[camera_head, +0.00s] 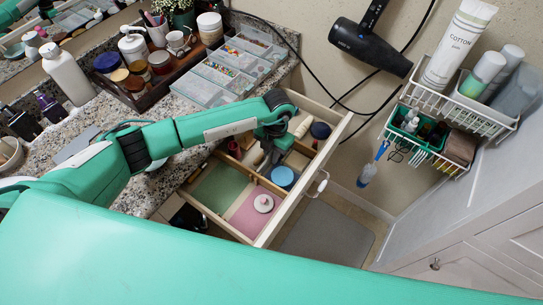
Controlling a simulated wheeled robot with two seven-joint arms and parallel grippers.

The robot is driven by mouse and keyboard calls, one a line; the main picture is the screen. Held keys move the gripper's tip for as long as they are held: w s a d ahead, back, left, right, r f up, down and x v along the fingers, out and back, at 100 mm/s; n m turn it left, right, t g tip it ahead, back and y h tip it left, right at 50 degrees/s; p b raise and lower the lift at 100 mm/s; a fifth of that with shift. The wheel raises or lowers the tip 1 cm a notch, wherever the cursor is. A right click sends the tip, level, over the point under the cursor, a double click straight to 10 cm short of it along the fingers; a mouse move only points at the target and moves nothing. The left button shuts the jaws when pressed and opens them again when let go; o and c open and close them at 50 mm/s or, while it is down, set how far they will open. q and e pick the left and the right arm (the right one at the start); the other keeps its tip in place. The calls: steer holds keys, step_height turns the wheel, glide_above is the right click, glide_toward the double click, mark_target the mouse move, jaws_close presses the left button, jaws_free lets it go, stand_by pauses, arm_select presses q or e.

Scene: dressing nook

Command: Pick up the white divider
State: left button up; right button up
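The open drawer (291,208) below the granite counter has compartments parted by thin wood-coloured slats (259,180). I cannot clearly make out a separate white divider among them; part of the drawer is hidden by my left arm and gripper. My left gripper (271,152) points down into the back part of the drawer, among small items. Its fingertips are small and dark, so I cannot tell whether they are open, shut or touching anything. My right gripper is not in view.
A blue round lid (283,177) and a white round item (263,203) on a pink liner lie in the drawer. Clear organizer boxes (203,91) and bottles crowd the counter. A black hair dryer (370,45) and white wire baskets (428,140) hang at the right.

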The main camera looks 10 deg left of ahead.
arm_select(q)
jaws_close()
